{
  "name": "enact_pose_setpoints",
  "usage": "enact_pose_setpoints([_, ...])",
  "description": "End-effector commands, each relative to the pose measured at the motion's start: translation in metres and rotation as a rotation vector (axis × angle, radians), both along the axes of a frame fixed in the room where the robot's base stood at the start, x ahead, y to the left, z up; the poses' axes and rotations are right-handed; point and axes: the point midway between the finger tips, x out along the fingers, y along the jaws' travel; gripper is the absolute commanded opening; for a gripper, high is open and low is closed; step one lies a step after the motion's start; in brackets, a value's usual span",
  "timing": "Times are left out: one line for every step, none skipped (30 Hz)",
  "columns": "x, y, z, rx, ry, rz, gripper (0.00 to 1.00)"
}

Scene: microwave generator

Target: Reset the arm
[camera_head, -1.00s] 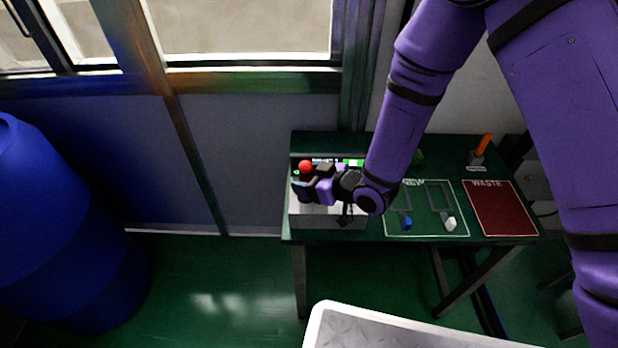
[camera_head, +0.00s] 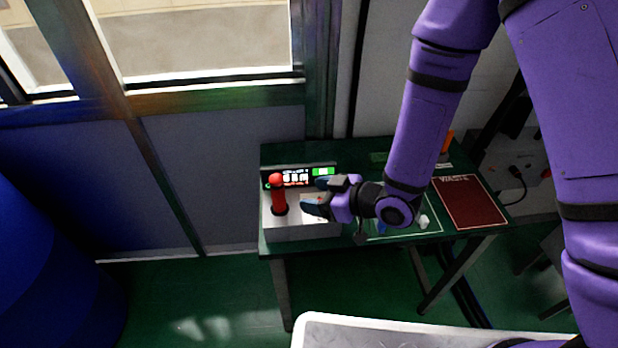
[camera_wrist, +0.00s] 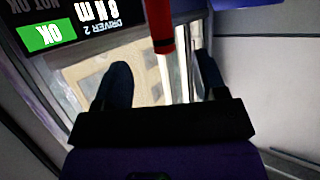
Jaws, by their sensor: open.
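My purple arm reaches down from the upper right in the head view. My gripper (camera_head: 312,196) is open and empty, with dark fingers pointing left over the grey machine box (camera_head: 300,230). A red lever with a ball top (camera_head: 277,195) stands upright on the left of the box, a little apart from the fingertips. In the wrist view the gripper (camera_wrist: 162,85) has its fingers spread, and the red lever (camera_wrist: 160,25) shows ahead between and beyond them. The display (camera_wrist: 70,25) reads "8 N m", "DRIVER 2" and a green "OK", upside down.
The green table (camera_head: 375,155) carries the box, a marked area partly hidden by my arm, and a red WASTE area (camera_head: 470,205). An orange-handled tool (camera_head: 447,142) is behind my arm. A blue barrel (camera_head: 50,260) stands at left. A window is behind.

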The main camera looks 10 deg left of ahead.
Motion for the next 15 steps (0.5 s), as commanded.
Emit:
enact_pose_setpoints([0.000,-0.001,0.001,0.000,0.000,0.000,0.65])
enact_pose_setpoints([-0.001,-0.002,0.001,0.000,0.000,0.000,0.65])
enact_pose_setpoints([-0.001,-0.002,0.001,0.000,0.000,0.000,0.65])
enact_pose_setpoints([-0.001,-0.002,0.001,0.000,0.000,0.000,0.65])
enact_pose_setpoints([-0.001,-0.002,0.001,0.000,0.000,0.000,0.65])
enact_pose_setpoints([0.000,-0.002,0.002,-0.003,-0.001,-0.002,0.65])
enact_pose_setpoints([0.001,-0.003,0.003,-0.005,-0.002,-0.005,0.65])
enact_pose_setpoints([0.003,-0.004,0.005,-0.010,-0.005,-0.010,0.65])
enact_pose_setpoints([0.007,-0.007,0.008,-0.022,-0.009,-0.018,0.65])
enact_pose_setpoints([0.011,-0.009,0.011,-0.032,-0.014,-0.027,0.65])
enact_pose_setpoints([0.015,-0.012,0.015,-0.046,-0.018,-0.040,0.65])
enact_pose_setpoints([0.022,-0.017,0.022,-0.067,-0.025,-0.058,0.65])
enact_pose_setpoints([0.027,-0.022,0.028,-0.086,-0.029,-0.074,0.65])
enact_pose_setpoints([0.033,-0.027,0.034,-0.106,-0.033,-0.092,0.65])
enact_pose_setpoints([0.040,-0.036,0.043,-0.133,-0.038,-0.120,0.65])
